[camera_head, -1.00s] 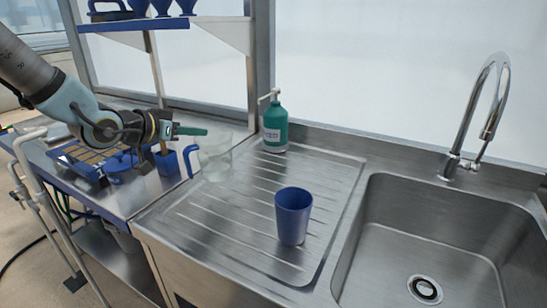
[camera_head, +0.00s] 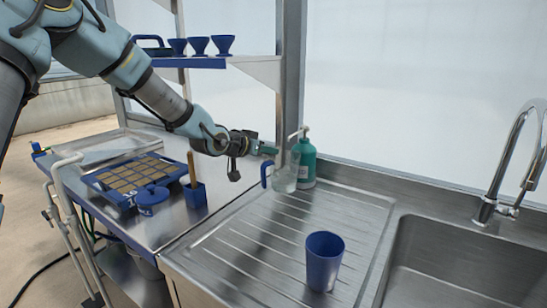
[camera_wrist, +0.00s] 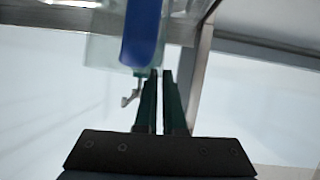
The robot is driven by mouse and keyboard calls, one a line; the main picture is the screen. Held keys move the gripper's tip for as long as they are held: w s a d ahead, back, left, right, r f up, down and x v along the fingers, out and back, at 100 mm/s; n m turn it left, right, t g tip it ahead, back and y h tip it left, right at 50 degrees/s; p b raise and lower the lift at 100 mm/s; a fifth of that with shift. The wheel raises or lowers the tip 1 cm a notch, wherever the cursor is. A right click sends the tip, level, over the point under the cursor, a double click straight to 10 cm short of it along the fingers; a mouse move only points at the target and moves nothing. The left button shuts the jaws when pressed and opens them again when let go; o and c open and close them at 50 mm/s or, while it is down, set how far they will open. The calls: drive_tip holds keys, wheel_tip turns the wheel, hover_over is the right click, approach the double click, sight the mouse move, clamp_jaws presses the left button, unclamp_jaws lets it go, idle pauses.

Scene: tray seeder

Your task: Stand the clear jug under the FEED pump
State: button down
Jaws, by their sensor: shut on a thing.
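The clear jug (camera_head: 284,180) with a blue handle (camera_head: 266,174) is at the back of the draining board, in front of the green pump bottle (camera_head: 306,165) and partly overlapping it. The bottle's pale nozzle reaches over the jug's top; its label is too small to read. My gripper (camera_head: 271,151) is at the handle's upper part, shut on the jug. In the wrist view the blue handle (camera_wrist: 142,38) lies just past the nearly closed fingertips (camera_wrist: 160,75). I cannot tell whether the jug's base touches the board.
A blue cup (camera_head: 324,262) stands at the front of the draining board (camera_head: 255,235), with clear ribbed surface around it. The sink (camera_head: 450,265) and tap (camera_head: 495,205) are on the right. A seed tray (camera_head: 105,190) and blue pots are on the left bench.

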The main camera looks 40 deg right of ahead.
drive_tip(key=shift+d, duration=0.75)
drive_tip(key=shift+w+d+f+p, duration=0.1)
drive_tip(key=shift+d+f+p, duration=0.1)
drive_tip(key=shift+p, duration=0.1)
drive_tip(key=shift+f+p, duration=0.45)
drive_tip(key=shift+f, duration=1.1)
drive_tip(key=shift+a+f, duration=0.1)
drive_tip(key=shift+f, duration=0.05)
drive_tip(key=c, duration=1)
unclamp_jaws()
